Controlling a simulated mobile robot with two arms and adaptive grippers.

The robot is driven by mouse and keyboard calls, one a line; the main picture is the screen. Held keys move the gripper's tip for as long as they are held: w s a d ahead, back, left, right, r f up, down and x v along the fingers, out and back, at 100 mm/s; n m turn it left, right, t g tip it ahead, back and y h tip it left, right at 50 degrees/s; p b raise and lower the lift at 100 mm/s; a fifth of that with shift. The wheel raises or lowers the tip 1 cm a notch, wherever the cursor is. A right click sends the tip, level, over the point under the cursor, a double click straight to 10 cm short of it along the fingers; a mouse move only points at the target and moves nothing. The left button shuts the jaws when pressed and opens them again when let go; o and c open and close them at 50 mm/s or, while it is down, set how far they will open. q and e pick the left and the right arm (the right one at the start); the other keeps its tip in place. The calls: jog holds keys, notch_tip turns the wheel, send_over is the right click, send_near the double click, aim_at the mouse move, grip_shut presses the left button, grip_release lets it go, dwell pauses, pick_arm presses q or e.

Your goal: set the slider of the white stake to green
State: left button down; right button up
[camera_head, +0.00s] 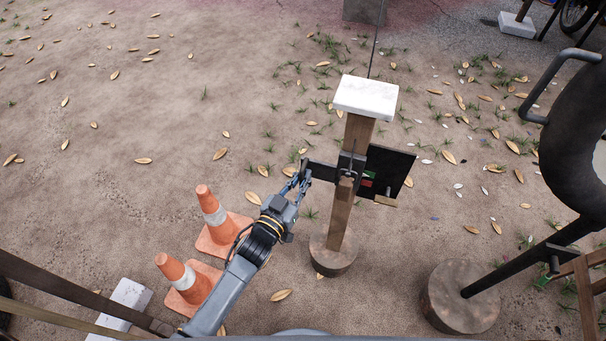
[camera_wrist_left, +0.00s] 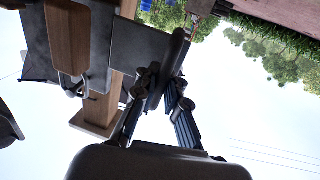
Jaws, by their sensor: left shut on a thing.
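The white stake is a wooden post with a white cap (camera_head: 366,97), upright on a round wooden base (camera_head: 333,256). A dark slider (camera_head: 350,164) sits around the post at mid height, with a dark arm reaching left. Behind it is a black plate (camera_head: 393,165) with a green mark above a red one; the slider partly hides it. My left gripper (camera_head: 303,174) is at the left end of the slider's arm and shut on it. In the left wrist view, the fingers (camera_wrist_left: 160,92) close around a dark bar (camera_wrist_left: 172,62) beside the post. My right gripper is not in view.
Two orange cones (camera_head: 215,217) stand close beside my left arm, left of the stake. A dark curved pipe (camera_head: 572,130) and a round wooden base with a rod (camera_head: 459,297) stand at right. The leaf-strewn ground at upper left is clear.

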pick_arm(q)
jog(key=shift+s, duration=0.1)
jog(key=c, duration=1.4)
grip_release()
jog(key=shift+a, duration=0.1)
jog(key=shift+c, duration=0.2)
jog(key=shift+o, duration=0.2)
jog(key=shift+s+r, duration=0.15)
jog(key=shift+s+a, duration=0.15)
jog(key=v, duration=1.1)
jog(key=shift+s, duration=0.25)
jog(key=shift+a, duration=0.1)
